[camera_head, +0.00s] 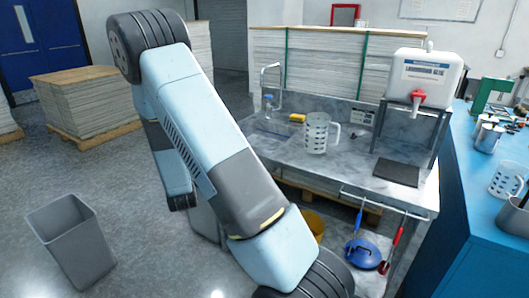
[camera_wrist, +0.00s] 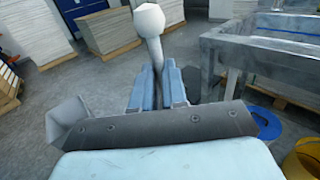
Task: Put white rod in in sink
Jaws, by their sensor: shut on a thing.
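The white rod (camera_wrist: 149,20) has a round white ball at its top end and a greyish shaft. In the wrist view my gripper (camera_wrist: 157,88) is shut on the shaft, with the ball sticking out beyond the blue fingers. The rod's lower end is hidden between the fingers. The sink (camera_head: 262,137) is a basin in the left part of the grey counter, partly hidden by my arm. The sink unit also shows at the right of the wrist view (camera_wrist: 222,57), apart from the rod. My gripper and the rod are hidden behind my arm in the head view.
A tap (camera_head: 270,78) rises behind the basin. A perforated white jug (camera_head: 317,134), a yellow sponge (camera_head: 297,117) and a dark mat (camera_head: 397,172) lie on the counter. A white canister (camera_head: 428,75) stands at its right. A grey bin (camera_head: 72,242) stands on open floor.

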